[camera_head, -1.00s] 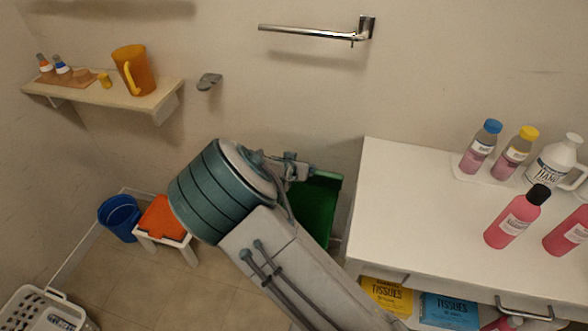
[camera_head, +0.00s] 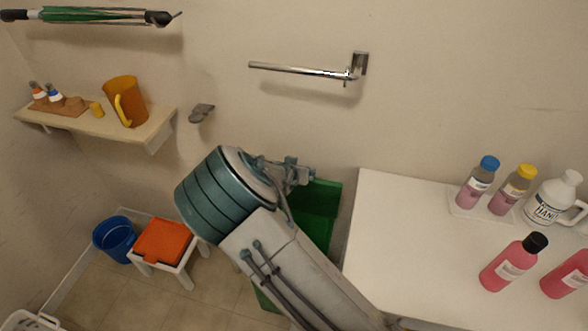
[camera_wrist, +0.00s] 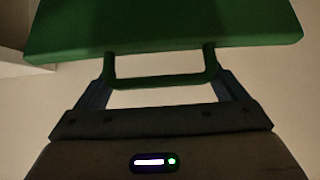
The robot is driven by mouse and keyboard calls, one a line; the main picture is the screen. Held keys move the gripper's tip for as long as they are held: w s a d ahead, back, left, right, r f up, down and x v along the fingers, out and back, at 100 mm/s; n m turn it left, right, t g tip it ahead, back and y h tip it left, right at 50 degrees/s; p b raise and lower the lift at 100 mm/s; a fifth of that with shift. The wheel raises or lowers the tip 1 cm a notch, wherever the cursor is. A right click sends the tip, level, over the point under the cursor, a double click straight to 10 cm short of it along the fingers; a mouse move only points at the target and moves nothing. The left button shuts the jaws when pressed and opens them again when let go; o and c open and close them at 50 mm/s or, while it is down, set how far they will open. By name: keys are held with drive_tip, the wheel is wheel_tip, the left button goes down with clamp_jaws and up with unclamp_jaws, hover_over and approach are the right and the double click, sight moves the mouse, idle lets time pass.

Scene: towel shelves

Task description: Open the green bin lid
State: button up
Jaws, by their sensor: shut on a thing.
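The green bin (camera_head: 316,218) stands on the floor left of the white counter, mostly hidden behind my arm in the head view. Its green lid (camera_wrist: 160,32) fills the top of the wrist view, with a green U-shaped handle (camera_wrist: 160,82) at its near edge. My gripper (camera_wrist: 162,84) has a finger at each side of this handle and is shut on it. In the head view my gripper (camera_head: 302,174) is at the top of the bin, beside the wall. How far the lid is raised cannot be told.
The white counter (camera_head: 400,225) with several bottles is close on the right. A towel bar (camera_head: 305,70) is on the wall above. A white stool with an orange top (camera_head: 163,240) and a blue bucket (camera_head: 115,240) stand at left. A wall shelf (camera_head: 155,125) holds a yellow jug.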

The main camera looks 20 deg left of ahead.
drive_tip(key=o, duration=1.1)
drive_tip(key=shift+w, duration=0.1)
drive_tip(key=p+v, duration=0.2)
drive_tip(key=v, duration=1.1)
drive_tip(key=shift+s+r, duration=0.2)
drive_tip(key=shift+s, duration=0.15)
